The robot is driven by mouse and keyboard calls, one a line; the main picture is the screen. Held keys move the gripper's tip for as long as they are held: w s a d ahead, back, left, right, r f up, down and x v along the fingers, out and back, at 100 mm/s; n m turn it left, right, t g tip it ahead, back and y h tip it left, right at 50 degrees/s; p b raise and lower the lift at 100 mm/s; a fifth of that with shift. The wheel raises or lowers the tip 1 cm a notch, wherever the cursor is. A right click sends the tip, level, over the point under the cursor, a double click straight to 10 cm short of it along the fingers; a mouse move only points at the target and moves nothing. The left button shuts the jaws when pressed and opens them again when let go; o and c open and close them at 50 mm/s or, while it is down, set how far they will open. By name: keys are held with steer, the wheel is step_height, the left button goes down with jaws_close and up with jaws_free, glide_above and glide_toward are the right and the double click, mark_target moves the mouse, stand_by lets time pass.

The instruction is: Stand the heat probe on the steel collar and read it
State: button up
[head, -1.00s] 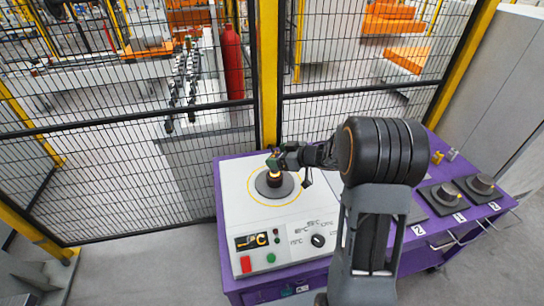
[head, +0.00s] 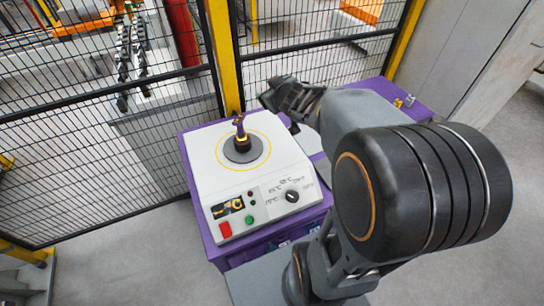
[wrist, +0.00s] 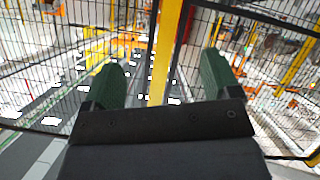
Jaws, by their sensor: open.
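The heat probe (head: 240,127), a small dark upright piece, stands at the middle of the round grey plate on the white heater (head: 205,151). A dark, ring-like piece at its foot (head: 242,143) looks like the steel collar; exactly how the two meet is too small to tell. My gripper (head: 272,97) is up and to the right of the probe, apart from it. In the wrist view its two green fingers (wrist: 160,82) are spread with nothing between them. The heater's display (head: 228,207) shows orange marks that I cannot read.
The heater has a red button (head: 225,229), a green button (head: 251,219) and a dark knob (head: 292,196) with temperature labels. It sits on a purple cart (head: 228,258). A black mesh fence with a yellow post (head: 224,60) stands close behind. My arm hides the cart's right part.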

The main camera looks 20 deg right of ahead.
steer(key=s+a+f+m+g, duration=0.1)
steer(key=s+a+g, duration=0.2)
steer(key=s, duration=0.3)
steer(key=s+a+f+m+g, duration=0.1)
steer(key=s+a+g, duration=0.1)
steer(key=s, duration=0.5)
steer(key=s+a+f+m+g+y, duration=0.1)
steer(key=s+a+f+g, duration=0.1)
steer(key=s, duration=0.5)
steer(key=shift+a+g, duration=0.8)
steer(key=shift+a, duration=0.4)
